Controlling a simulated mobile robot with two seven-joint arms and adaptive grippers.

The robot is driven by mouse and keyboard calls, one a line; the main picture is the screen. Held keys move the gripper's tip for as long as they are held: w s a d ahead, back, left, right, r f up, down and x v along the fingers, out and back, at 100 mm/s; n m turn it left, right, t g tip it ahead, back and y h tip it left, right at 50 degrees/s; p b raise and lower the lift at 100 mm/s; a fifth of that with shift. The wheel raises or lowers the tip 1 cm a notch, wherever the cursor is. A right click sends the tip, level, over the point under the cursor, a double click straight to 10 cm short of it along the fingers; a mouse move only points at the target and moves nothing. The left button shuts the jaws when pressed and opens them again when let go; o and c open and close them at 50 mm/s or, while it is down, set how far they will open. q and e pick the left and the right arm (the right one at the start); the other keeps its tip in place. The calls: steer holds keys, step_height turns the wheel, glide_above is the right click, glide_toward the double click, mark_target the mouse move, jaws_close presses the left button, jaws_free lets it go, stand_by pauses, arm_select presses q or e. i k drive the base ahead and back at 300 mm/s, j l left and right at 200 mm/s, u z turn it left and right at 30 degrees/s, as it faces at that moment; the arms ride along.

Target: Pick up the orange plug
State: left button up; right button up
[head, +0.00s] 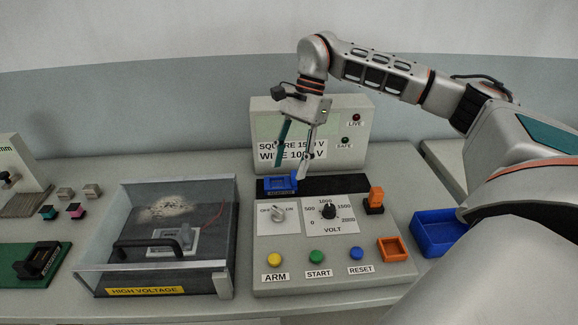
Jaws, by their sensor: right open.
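The orange plug (376,195) stands upright on a small black base at the right side of the test console, beside the volt dial. My right gripper (291,167) comes down from above with its two fingers spread. It hangs to the left of the plug, above or close to the blue adapter piece (281,184) on the console's back part. I cannot tell whether the fingertips touch the blue piece. The gripper is clearly apart from the orange plug. My left gripper is not in view.
A square orange holder (393,249) sits at the console's front right. A blue bin (438,231) stands right of the console. A clear high-voltage box (160,238) with a black handle is at left. The upright display panel (330,125) stands behind the gripper. Colored buttons line the front.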

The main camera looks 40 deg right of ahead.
mark_target(374, 197)
steer(key=k, duration=1)
